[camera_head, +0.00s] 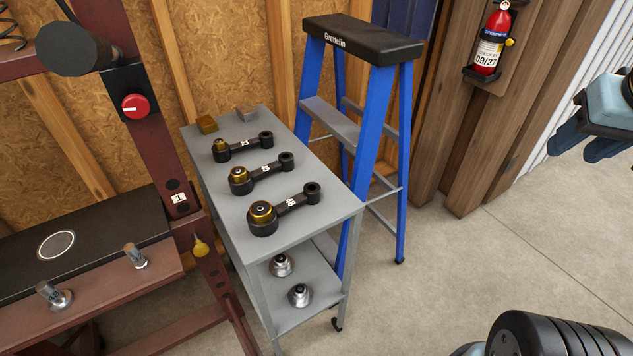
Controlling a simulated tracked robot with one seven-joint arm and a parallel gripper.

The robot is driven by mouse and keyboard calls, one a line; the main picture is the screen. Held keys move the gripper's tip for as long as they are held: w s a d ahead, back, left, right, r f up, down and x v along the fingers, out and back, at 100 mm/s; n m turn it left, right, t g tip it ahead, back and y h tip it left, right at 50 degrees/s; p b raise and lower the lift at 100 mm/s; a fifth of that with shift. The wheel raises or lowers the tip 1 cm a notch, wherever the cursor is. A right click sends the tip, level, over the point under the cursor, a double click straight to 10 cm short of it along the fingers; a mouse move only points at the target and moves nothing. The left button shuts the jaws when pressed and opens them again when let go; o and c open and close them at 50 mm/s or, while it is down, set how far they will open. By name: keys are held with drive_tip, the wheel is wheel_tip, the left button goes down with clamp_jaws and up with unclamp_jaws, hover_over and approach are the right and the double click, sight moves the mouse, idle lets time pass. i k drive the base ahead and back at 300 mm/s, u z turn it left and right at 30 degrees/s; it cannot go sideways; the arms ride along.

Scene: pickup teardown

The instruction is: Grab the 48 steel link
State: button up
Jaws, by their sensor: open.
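Three dark steel links with brass-coloured bushings lie in a row on the top of a grey cart (328,216). The near link (290,203) is the largest, the middle link (264,173) is smaller, and the far link (243,147) is the smallest. Each carries a white number on its bar; the numbers are too small to read surely, so I cannot tell for certain which is the 48. My gripper (583,146) is at the right edge, partly cut off by the frame, open and well apart from the cart and links.
A blue step ladder (369,125) stands close behind the cart's right side. A dark red press frame (160,150) stands at the left. Two small blocks lie at the cart's far end; two metal parts sit on its lower shelf. A fire extinguisher (490,42) hangs on the wall.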

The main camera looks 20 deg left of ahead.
sight(311, 191)
drive_tip(key=u, duration=0.65)
drive_tip(key=i, duration=0.1)
drive_tip(key=z, duration=1.5)
drive_tip(key=k, duration=2.6)
drive_tip(key=u, duration=0.75)
drive_tip(key=i, duration=1)
drive_tip(key=z, duration=0.05)
